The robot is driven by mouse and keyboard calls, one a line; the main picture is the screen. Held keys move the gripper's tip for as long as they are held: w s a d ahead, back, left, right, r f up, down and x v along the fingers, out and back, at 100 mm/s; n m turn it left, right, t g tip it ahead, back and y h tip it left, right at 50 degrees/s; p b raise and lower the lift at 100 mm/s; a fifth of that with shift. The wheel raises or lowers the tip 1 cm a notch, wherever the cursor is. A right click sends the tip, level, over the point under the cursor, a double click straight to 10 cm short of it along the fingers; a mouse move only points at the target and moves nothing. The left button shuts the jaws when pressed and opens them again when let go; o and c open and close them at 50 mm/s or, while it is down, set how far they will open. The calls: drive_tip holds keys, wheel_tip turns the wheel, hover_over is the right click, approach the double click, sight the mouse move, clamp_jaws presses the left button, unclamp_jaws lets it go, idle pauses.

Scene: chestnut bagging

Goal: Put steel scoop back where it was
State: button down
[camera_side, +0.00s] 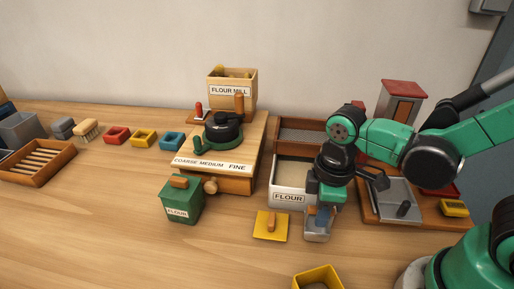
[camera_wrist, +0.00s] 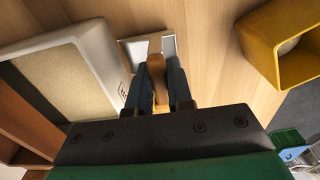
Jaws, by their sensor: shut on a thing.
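My gripper (camera_side: 318,211) is shut on the wooden handle of the steel scoop (camera_side: 318,234), just in front of and to the right of the white flour box (camera_side: 290,197). In the side view the grey scoop hangs below the jaws, low over the wooden table. I cannot tell whether it touches the table. In the wrist view the brown handle sits between the two dark fingers of my gripper (camera_wrist: 158,88), with the scoop's pale metal (camera_wrist: 168,46) beyond it. The flour box (camera_wrist: 100,45) is beside it on the left, apart from the fingers.
A yellow lid (camera_side: 265,233) with a wooden handle lies left of the scoop. An open yellow bin (camera_side: 327,276) stands at the front. A green flour box (camera_side: 181,207) and the flour mill (camera_side: 228,185) stand left. A wooden tray (camera_side: 432,215) is right. The front left table is clear.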

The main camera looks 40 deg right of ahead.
drive_tip(key=shift+f, duration=0.3)
drive_tip(key=c, duration=0.8)
unclamp_jaws()
drive_tip(key=shift+f, duration=0.15)
